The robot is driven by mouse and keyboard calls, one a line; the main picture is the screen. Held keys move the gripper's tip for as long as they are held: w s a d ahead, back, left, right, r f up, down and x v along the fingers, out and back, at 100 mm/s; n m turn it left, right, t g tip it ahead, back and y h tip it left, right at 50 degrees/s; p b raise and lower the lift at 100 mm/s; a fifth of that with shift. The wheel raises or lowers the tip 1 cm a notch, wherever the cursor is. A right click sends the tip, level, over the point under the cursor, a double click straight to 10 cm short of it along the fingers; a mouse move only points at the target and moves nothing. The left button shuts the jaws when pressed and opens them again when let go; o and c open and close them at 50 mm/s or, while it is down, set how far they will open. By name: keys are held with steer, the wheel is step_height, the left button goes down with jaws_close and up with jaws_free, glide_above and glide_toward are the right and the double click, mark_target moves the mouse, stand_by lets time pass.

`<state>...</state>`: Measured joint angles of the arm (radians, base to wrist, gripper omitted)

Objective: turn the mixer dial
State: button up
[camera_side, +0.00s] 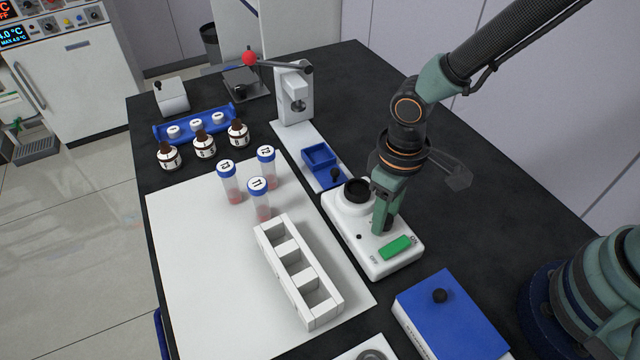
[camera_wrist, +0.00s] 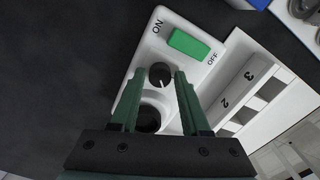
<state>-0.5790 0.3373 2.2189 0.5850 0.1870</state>
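The mixer is a white box (camera_side: 350,243) with a round black cup (camera_side: 356,191) on top and a green rocker switch (camera_side: 396,248) between ON and OFF labels. In the wrist view its black dial (camera_wrist: 160,75) lies between the switch (camera_wrist: 188,43) and the cup (camera_wrist: 148,120), with a small light mark on it. My gripper (camera_side: 382,226) points down over the mixer and hides most of the dial in the side view. In the wrist view my gripper (camera_wrist: 160,73) is open, one finger on each side of the dial, with visible gaps. I cannot tell its exact height.
A white rack (camera_side: 298,270) stands left of the mixer, near several blue-capped tubes (camera_side: 229,182). A blue-topped box (camera_side: 455,315) with a black knob is in front. A blue tray (camera_side: 319,158) and a lever device (camera_side: 294,95) stand behind. The black bench (camera_side: 500,225) is clear at right.

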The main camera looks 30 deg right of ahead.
steer(key=shift+r, duration=0.1)
step_height(320, 180, up, 12)
stand_by(0.7)
steer(key=d+r+m+t, duration=0.2)
steer(key=d+r, duration=0.2)
steer(key=d, duration=0.5)
steer(key=d+r+m+t, duration=0.2)
steer(key=d+r+t, duration=0.1)
steer(key=d, duration=0.6)
steer(key=shift+w+d+r+m+t, duration=0.2)
steer(key=shift+w+r+m+t, duration=0.1)
steer(key=shift+r, duration=0.3)
